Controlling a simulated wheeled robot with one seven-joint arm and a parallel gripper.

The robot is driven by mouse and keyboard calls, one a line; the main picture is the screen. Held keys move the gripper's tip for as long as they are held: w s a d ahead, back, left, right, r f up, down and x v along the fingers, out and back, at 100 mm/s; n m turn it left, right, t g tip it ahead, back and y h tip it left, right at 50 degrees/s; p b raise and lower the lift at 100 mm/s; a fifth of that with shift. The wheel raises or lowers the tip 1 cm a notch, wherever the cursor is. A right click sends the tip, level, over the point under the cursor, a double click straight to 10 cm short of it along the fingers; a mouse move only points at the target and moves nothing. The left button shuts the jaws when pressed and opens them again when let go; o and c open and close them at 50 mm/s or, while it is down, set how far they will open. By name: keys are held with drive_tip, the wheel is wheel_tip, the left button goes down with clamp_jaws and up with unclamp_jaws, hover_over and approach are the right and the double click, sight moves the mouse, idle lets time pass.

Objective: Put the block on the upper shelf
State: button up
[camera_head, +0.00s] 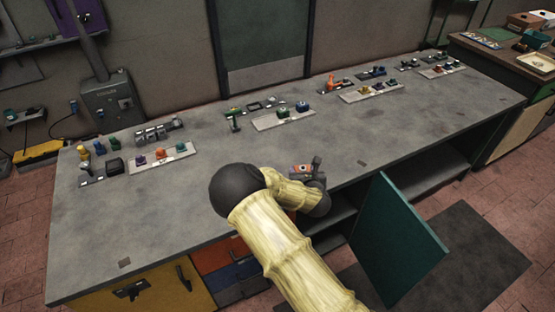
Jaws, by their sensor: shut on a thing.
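My gripper (316,164) is at the end of my pale yellow arm, by the front edge of the grey workbench (330,130). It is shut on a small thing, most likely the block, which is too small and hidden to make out. Under the bench top, open dark shelf bays (428,166) show to the right of my arm. Which of them is the upper shelf is not clear. A teal panel, seemingly an open door (398,240), stands out in front of the bays, to the right of my gripper and apart from it.
Several panels with coloured knobs and levers (285,117) stand along the back of the bench. A dark mat (460,262) lies on the tiled floor at right.

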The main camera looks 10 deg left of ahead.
drive_tip(key=s+d+f+m+h+b, duration=0.1)
drive_tip(key=s+d+f+h+b, duration=0.1)
drive_tip(key=d+f+b, duration=0.5)
drive_tip(key=s+d+f+m+t+h+b, duration=0.1)
drive_tip(key=d+f+b, duration=0.6)
drive_tip(key=d+f, duration=0.9)
drive_tip(key=shift+s+d+m+h, duration=0.15)
drive_tip(key=shift+s+m+h, duration=0.65)
drive_tip(key=shift+s, duration=0.45)
drive_tip(key=shift+f, duration=0.1)
